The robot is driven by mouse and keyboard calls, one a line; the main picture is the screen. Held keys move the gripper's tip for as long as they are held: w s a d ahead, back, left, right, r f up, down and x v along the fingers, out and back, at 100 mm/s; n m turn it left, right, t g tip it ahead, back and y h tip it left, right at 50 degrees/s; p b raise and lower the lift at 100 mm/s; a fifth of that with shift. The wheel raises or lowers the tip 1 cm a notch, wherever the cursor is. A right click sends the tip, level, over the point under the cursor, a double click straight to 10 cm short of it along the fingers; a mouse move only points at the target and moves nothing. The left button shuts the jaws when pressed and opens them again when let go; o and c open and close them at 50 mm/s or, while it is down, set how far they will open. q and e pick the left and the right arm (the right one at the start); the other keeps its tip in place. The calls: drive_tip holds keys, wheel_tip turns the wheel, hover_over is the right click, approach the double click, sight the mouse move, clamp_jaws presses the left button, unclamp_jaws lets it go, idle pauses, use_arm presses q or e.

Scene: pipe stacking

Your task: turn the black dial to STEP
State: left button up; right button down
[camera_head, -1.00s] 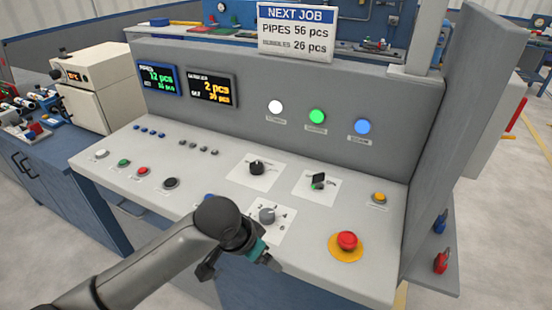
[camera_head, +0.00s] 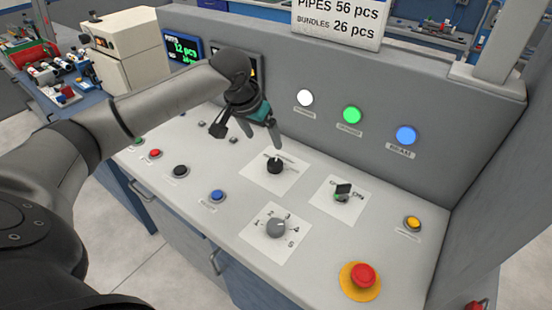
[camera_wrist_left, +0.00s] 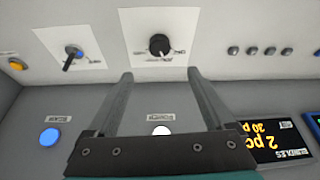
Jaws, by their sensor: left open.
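The black dial (camera_head: 275,165) sits on a white label plate on the sloped console top, with a light pointer mark on its knob. The words round it are too small to read. In the left wrist view the dial (camera_wrist_left: 160,44) shows beyond the fingertips, roughly in line with the gap between them. My left gripper (camera_head: 247,134) is open and empty, above the console and up and left of the dial, apart from it. It also shows in the left wrist view (camera_wrist_left: 160,74). My right gripper is not in view.
A grey numbered dial (camera_head: 278,228) is in front of the black dial, and a key switch (camera_head: 343,190) is to its right. A red emergency button (camera_head: 362,275) is at the front right. The upright panel with a white lamp (camera_head: 305,97) rises behind.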

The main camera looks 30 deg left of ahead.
sight(274, 163)
use_arm(q)
drive_tip(key=b+x, duration=0.2)
drive_tip(key=x, duration=1)
drive_tip(key=shift+f, duration=0.15)
drive_tip(key=shift+w+f, duration=0.3)
drive_tip(key=shift+f, duration=0.15)
drive_tip(key=shift+c, duration=0.2)
drive_tip(key=c, duration=1.3)
